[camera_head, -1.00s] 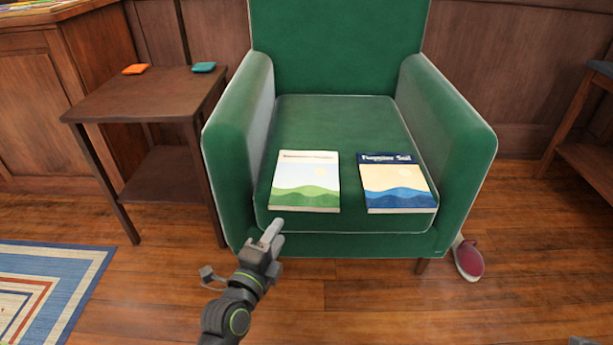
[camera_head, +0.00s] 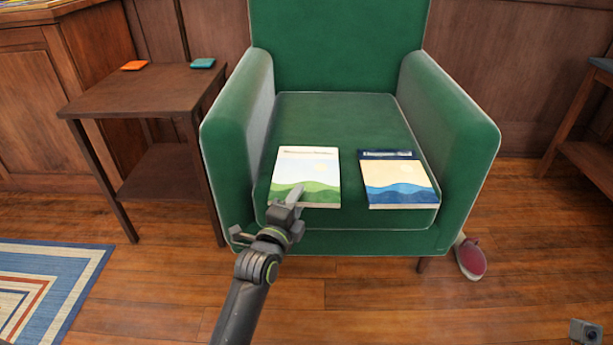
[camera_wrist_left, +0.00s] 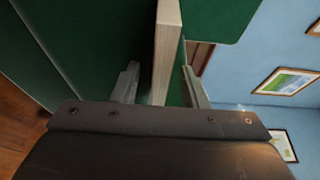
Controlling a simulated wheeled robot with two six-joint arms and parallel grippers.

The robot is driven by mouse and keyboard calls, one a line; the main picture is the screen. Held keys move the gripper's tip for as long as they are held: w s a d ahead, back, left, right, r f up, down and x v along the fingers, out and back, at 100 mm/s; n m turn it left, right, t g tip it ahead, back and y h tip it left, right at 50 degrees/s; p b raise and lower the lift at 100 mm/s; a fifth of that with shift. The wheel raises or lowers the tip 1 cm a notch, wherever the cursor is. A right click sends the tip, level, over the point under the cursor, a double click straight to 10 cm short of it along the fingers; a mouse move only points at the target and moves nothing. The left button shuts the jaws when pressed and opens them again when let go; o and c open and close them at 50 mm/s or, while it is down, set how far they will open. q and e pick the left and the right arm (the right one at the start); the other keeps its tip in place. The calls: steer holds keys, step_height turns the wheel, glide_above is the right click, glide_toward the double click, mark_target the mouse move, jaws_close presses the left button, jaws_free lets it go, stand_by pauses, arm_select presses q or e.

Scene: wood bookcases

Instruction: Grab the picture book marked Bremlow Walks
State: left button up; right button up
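Two picture books lie flat on the seat of the green armchair. The left book (camera_head: 305,170) has a white cover with green hills. The right book (camera_head: 398,180) has a dark blue title band and blue waves. Both titles are too blurred to read surely. My left gripper (camera_head: 293,196) is at the front edge of the green-hill book. In the left wrist view its two fingers (camera_wrist_left: 160,85) stand apart, with the book's pale edge (camera_wrist_left: 165,50) between them and gaps on both sides. A grey part at the lower right corner may be mine; no right fingers show.
The green armchair (camera_head: 335,120) has raised arms on both sides. A dark side table (camera_head: 140,90) at left holds an orange and a teal item. A red shoe (camera_head: 470,258) lies by the chair's right leg. A striped rug (camera_head: 60,270) is at lower left.

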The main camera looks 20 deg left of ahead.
arm_select(q)
jaws_close()
steer(key=shift+r, duration=0.15)
